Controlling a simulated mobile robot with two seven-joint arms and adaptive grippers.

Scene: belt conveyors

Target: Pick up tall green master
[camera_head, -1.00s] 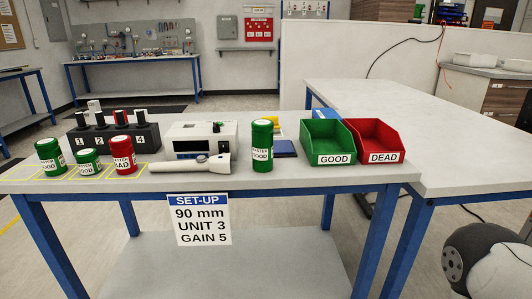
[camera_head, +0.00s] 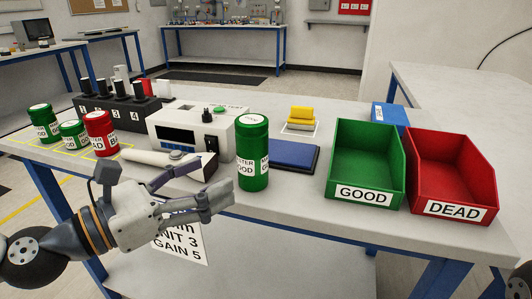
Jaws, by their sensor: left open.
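The tall green master (camera_head: 252,160), a green can with a white GOOD label, stands upright near the table's front edge, right of the white instrument. My left gripper (camera_head: 208,186) is open and empty. It is in front of the table and left of the tall can, with its fingers pointing right towards it. The fingertips look apart from the can. Another green can (camera_head: 43,124), a shorter green can (camera_head: 73,134) and a red can (camera_head: 100,134) stand at the table's left. My right gripper is not in view.
A white flashlight-like probe (camera_head: 155,159) lies behind my left gripper. A white instrument (camera_head: 180,128) and blue pad (camera_head: 285,154) flank the tall can. A green GOOD bin (camera_head: 361,192) and red DEAD bin (camera_head: 453,208) stand right. The set-up sign (camera_head: 180,245) hangs in front.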

